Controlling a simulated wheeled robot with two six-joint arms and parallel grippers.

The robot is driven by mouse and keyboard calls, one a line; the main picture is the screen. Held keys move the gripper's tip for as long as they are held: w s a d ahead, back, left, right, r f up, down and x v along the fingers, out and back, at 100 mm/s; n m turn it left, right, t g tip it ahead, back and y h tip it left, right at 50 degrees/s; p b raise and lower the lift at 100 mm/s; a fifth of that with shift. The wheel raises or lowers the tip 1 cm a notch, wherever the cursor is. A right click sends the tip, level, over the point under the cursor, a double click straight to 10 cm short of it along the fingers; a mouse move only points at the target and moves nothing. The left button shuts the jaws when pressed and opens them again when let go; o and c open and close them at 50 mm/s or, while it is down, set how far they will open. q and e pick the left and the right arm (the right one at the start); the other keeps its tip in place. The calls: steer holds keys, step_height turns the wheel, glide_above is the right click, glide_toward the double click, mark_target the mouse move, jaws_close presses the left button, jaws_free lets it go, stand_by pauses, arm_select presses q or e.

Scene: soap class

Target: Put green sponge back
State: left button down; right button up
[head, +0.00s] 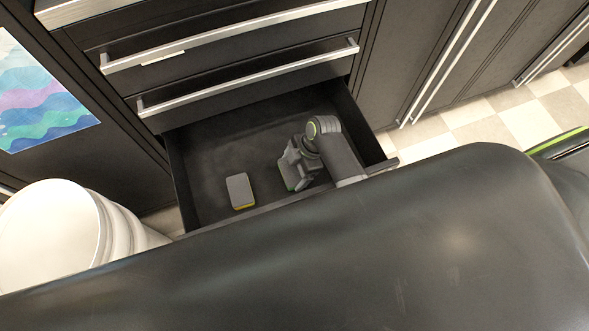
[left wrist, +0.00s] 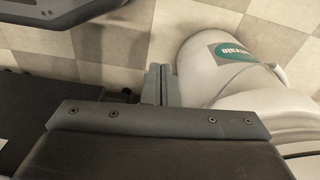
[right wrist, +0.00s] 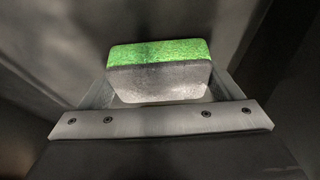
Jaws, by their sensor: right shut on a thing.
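The green sponge (right wrist: 158,50) has a green layer and a grey layer. It sits between the fingers of my right gripper (right wrist: 158,88) in the right wrist view. In the head view my right gripper (head: 291,174) is inside the open drawer (head: 215,150), and a green edge of the sponge (head: 285,176) shows beside the fingers. I cannot tell whether the sponge touches the drawer floor. My left gripper (left wrist: 158,84) shows only in the left wrist view, with its fingers together and nothing between them, above the tiled floor.
A second sponge, grey with a yellow edge (head: 240,191), lies in the drawer to the left of my right gripper. Closed drawers with silver handles (head: 250,73) are above. A white bucket (head: 70,240) stands at the left; it also shows in the left wrist view (left wrist: 215,65).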

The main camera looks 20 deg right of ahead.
arm_select(q)
steer(key=shift+d+r, duration=0.1)
steer(key=shift+r, duration=0.3)
arm_select(e)
steer(key=shift+f, duration=0.3)
steer(key=shift+f, duration=0.2)
steer(key=o, duration=0.9)
steer(key=shift+c, duration=0.2)
steer(key=shift+d+r, duration=0.1)
steer(key=shift+r, duration=0.35)
arm_select(q)
step_height(320, 180, down, 10)
steer(key=s+a+p, duration=0.2)
steer(key=p, duration=0.1)
steer(key=shift+s+a+r+y+p, duration=0.15)
steer(key=shift+s+a+y+p, duration=0.1)
steer(key=shift+y+p, duration=0.1)
arm_select(e)
steer(key=v, duration=1.1)
steer(key=shift+r, duration=0.2)
steer(key=shift+d, duration=0.15)
